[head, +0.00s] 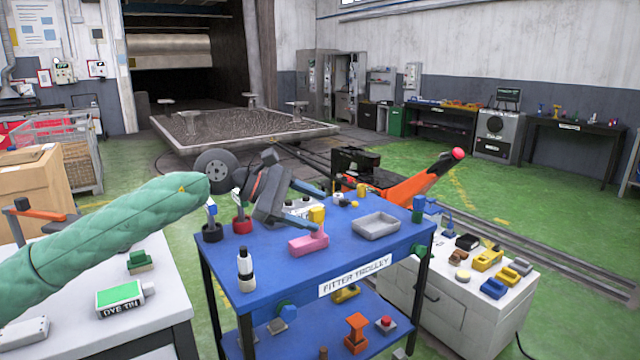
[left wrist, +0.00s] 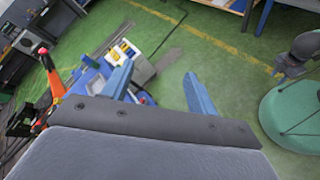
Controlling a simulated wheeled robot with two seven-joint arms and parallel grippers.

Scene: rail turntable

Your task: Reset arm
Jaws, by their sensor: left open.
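My left arm, in a green sleeve, comes in from the left in the head view. My left gripper (head: 322,208) is dark grey with two blue fingers. It is open and empty, hanging above the blue fitter trolley (head: 345,265).
A grey tray (head: 376,226) and a white bottle (head: 246,277) stand on the trolley. A white bench with a dye tin (head: 120,298) is at left. A white cabinet (head: 465,300) with coloured blocks is at right. An orange lever (head: 425,180) rises behind.

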